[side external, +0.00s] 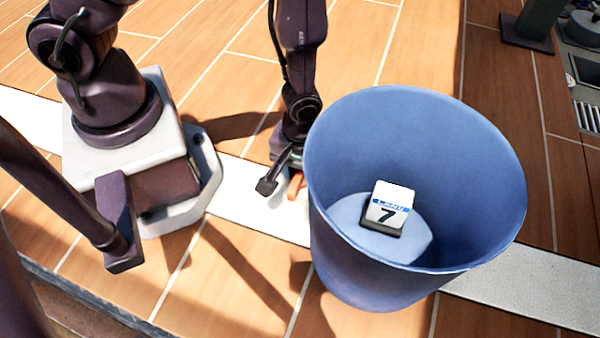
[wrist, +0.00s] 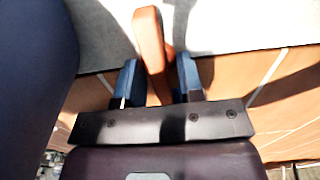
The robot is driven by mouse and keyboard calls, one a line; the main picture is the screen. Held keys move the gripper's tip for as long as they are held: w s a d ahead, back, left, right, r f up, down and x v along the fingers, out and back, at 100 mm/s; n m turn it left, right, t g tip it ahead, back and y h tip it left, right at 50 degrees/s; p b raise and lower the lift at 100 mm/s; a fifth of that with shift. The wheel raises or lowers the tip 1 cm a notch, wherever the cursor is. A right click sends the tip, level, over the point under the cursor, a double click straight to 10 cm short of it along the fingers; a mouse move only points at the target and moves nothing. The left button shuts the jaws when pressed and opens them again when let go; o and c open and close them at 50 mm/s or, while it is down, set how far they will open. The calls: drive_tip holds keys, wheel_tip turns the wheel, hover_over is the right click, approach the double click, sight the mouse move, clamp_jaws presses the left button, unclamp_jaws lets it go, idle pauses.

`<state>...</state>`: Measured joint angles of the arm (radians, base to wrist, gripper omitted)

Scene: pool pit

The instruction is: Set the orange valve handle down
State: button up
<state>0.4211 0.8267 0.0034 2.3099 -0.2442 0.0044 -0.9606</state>
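The orange valve handle (wrist: 150,40) sits between the two blue fingers of my gripper (wrist: 158,75) in the wrist view. My gripper looks shut on it, and its far end sticks out past the fingertips at a slight tilt. In the side view only a small piece of the handle (side external: 297,185) shows, between my gripper (side external: 283,180) and the blue bin. My gripper is low over the pale strip of floor there. I cannot tell whether the handle touches the floor.
A large blue bin (side external: 335,260) stands close to the right of my gripper. The pale floor strip (side external: 240,195) and the orange tiles (side external: 230,280) left of the bin are largely clear.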

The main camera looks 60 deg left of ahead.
drive_tip(key=shift+r, duration=0.15)
drive_tip(key=shift+c, duration=0.3)
drive_tip(key=shift+r, duration=0.6)
wheel_tip(320, 180, up, 26)
drive_tip(key=w+a+f+m, duration=0.2)
drive_tip(key=w+m, duration=0.6)
drive_tip(key=m, duration=0.1)
drive_tip(key=w+a+f, duration=0.3)
drive_tip(key=a+f, duration=0.3)
drive_tip(key=a, duration=0.3)
drive_tip(key=shift+f, duration=0.25)
drive_tip(key=shift+d, duration=0.1)
